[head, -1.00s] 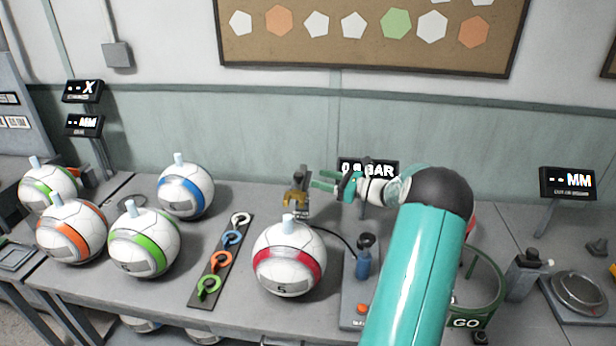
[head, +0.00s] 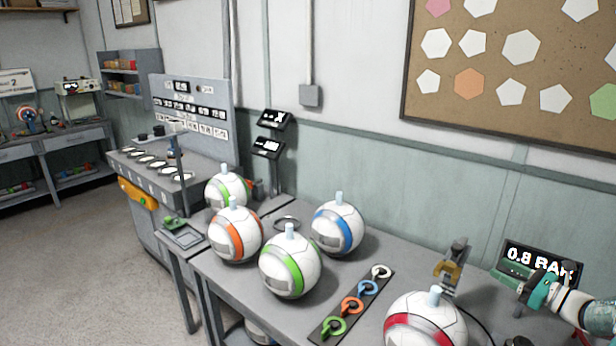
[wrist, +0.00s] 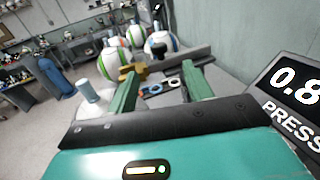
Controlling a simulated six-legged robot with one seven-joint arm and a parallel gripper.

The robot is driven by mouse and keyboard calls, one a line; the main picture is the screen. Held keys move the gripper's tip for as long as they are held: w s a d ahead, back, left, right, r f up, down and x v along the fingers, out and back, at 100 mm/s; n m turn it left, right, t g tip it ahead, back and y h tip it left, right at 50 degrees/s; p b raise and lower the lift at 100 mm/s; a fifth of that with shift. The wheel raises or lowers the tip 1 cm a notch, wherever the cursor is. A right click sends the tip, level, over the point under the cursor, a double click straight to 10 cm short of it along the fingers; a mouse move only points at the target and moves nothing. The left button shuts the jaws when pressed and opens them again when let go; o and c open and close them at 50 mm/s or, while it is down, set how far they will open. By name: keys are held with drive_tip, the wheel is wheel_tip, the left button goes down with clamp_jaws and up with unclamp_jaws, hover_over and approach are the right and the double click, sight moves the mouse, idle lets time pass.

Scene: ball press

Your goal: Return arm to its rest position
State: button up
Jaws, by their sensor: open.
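My gripper (head: 523,281) is at the right edge of the head view, in front of the pressure display (head: 540,262). In the wrist view its two green fingers (wrist: 158,92) are spread apart with nothing held between them. A small brass-coloured fixture (head: 450,266) stands just left of the gripper in the head view. The red-banded ball (head: 425,322) stands on the bench below and left of the gripper, apart from it. Most of my arm is out of the head view.
Balls with blue (head: 338,229), green (head: 290,265) and orange (head: 236,235) bands stand on the bench, with another green-banded ball (head: 226,189) behind. A strip of coloured rings (head: 352,305) lies between them and the red-banded ball. A grey panel machine (head: 190,110) stands at left. Open floor (head: 70,250) is at far left.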

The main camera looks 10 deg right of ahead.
drive_tip(key=w+a+r+n+g+y, duration=0.1)
drive_tip(key=w+a+r+n+g, duration=0.35)
drive_tip(key=a, duration=1.15)
drive_tip(key=s+a+r+n+g, duration=0.2)
drive_tip(key=a+n+g, duration=0.55)
drive_tip(key=a, duration=0.75)
drive_tip(key=s+a+r+n+t+h, duration=0.1)
drive_tip(key=s+a+n+h, duration=0.6)
drive_tip(key=s+a+n, duration=1.1)
drive_tip(key=shift+s+r+n+h, duration=0.4)
drive_tip(key=shift+s+r+n, duration=0.3)
drive_tip(key=shift+s+r, duration=0.15)
